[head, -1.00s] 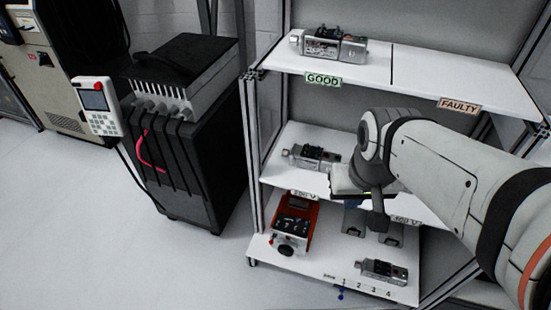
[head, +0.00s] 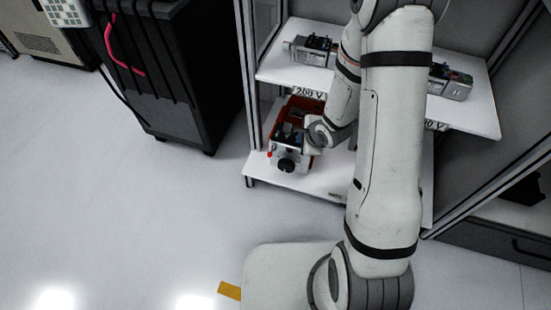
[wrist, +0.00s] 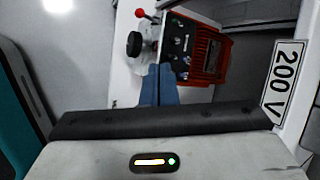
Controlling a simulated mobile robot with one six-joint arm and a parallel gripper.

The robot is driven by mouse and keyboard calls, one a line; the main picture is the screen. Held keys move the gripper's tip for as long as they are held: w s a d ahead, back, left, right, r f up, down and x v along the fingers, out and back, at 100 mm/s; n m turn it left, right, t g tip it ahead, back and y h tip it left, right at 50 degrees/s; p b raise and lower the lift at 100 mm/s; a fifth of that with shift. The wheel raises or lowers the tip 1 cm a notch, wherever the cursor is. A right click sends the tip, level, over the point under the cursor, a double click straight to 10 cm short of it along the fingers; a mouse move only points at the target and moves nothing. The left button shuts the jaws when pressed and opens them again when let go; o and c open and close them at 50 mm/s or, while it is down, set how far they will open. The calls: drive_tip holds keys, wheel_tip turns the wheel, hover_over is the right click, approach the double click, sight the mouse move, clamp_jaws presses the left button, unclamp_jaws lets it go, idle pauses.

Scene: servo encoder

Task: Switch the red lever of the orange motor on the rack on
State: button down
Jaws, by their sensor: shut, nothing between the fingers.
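The orange motor (head: 297,107) sits on the rack's lowest shelf, at its left end; its front carries dark controls and a black knob (head: 286,165). Its red lever (head: 270,154) shows as a small red ball left of the knob. In the wrist view the orange motor (wrist: 209,57) is at top centre, with the red lever (wrist: 139,13) sticking out past the black knob (wrist: 134,43). My gripper (wrist: 159,70) has its blue fingers together and empty, pointing at the motor's front, apart from the lever ball. In the head view my wrist hides the fingers and part of the motor.
The rack's middle shelf (head: 276,72), holding grey devices, overhangs the motor. A 200 V label (wrist: 285,80) is on a shelf edge close beside my gripper. A black cabinet (head: 180,75) stands left of the rack. The floor in front is open.

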sight(271, 155)
wheel_tip(271, 155, down, 6)
drive_tip(key=s+a+m+y+b, duration=0.1)
drive_tip(key=a+m, duration=0.1)
drive_tip(key=shift+a+f+m+y, duration=0.2)
drive_tip(key=shift+a+m+y, duration=0.1)
drive_tip(key=shift+a, duration=0.05)
drive_tip(key=shift+f+b, duration=0.1)
drive_tip(key=shift+b, duration=0.2)
drive_tip(key=b+x, duration=0.6)
drive_tip(key=x, duration=0.6)
drive_tip(key=shift+a+f, duration=0.15)
drive_tip(key=shift+f, duration=0.25)
drive_tip(key=shift+w+a+f+b, duration=0.25)
drive_tip(key=shift+w+f+b, duration=0.05)
drive_tip(key=shift+w+f, duration=0.1)
